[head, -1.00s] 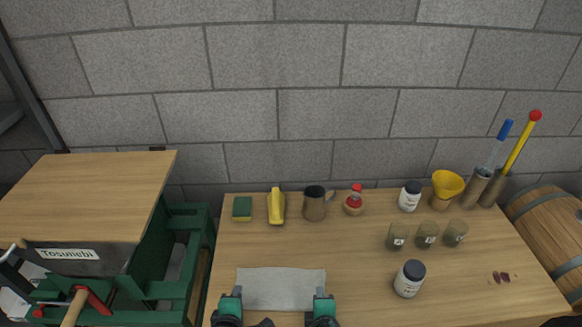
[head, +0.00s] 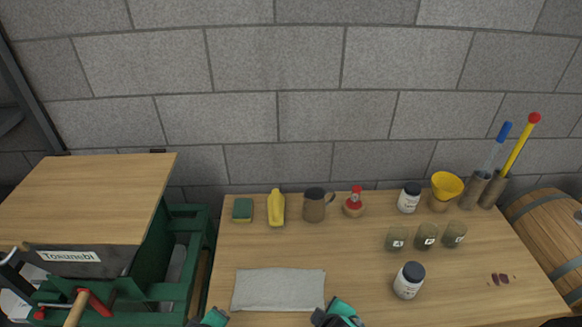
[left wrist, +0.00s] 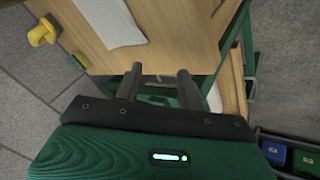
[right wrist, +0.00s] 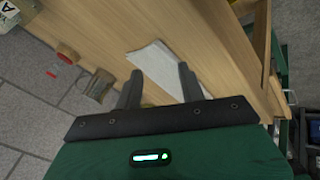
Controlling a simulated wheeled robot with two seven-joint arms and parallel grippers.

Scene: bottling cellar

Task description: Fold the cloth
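The pale grey cloth (head: 278,290) lies flat as a wide rectangle near the table's front edge. I cannot tell how many layers it has. Part of it shows in the left wrist view (left wrist: 110,20) and in the right wrist view (right wrist: 158,62). My left gripper (head: 213,318) is just off the cloth's front left corner; its fingers are apart and empty in the left wrist view (left wrist: 158,86). My right gripper (head: 338,314) is by the front right corner; its fingers are apart with nothing held between them in the right wrist view (right wrist: 160,86).
A sponge (head: 243,209), yellow object (head: 276,208), mug (head: 315,205) and red-topped item (head: 354,203) stand along the back. Three small glasses (head: 427,236) and a dark-lidded jar (head: 408,281) stand to the right. Around the cloth the wood is clear.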

